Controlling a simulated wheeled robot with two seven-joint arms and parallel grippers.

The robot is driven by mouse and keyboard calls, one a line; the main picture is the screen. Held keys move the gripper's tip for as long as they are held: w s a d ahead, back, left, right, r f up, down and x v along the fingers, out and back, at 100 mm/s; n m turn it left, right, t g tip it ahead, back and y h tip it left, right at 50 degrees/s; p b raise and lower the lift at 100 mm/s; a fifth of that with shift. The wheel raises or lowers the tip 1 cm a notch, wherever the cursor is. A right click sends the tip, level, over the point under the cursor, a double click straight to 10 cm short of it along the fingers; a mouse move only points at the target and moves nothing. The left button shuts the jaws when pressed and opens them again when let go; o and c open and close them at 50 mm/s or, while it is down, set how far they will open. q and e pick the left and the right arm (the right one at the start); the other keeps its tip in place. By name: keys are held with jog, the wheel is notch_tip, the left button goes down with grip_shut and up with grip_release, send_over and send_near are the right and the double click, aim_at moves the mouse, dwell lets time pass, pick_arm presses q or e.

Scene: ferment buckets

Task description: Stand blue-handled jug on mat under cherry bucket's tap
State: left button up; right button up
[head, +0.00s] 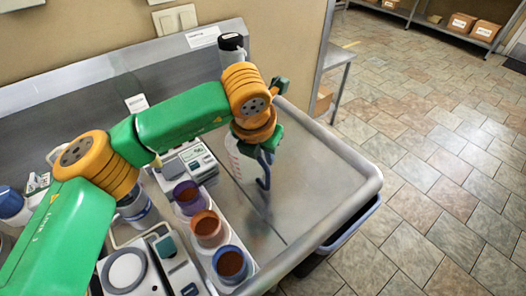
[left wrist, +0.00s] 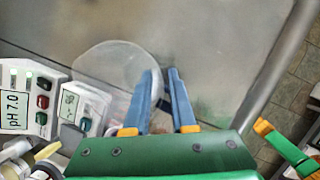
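The clear jug (head: 241,162) with faint red marks stands on the metal bench, partly hidden behind my left gripper (head: 266,160). It also shows in the left wrist view (left wrist: 105,70) as a pale round shape just beyond and left of my fingers. A blue curved part hangs at the jug's right side; handle and fingers are hard to tell apart. No firm hold on the handle can be made out. The cherry bucket, its tap and the mat cannot be made out.
Several pots with brown contents stand in a white tray (head: 238,254), left of the jug. A meter (head: 190,163) and a scale (head: 125,270) are close by. The bench's raised rim (head: 371,182) bounds the right side; bench right of the jug is clear.

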pick_arm(q)
jog(key=shift+o, duration=0.4)
jog(key=shift+r, duration=0.1)
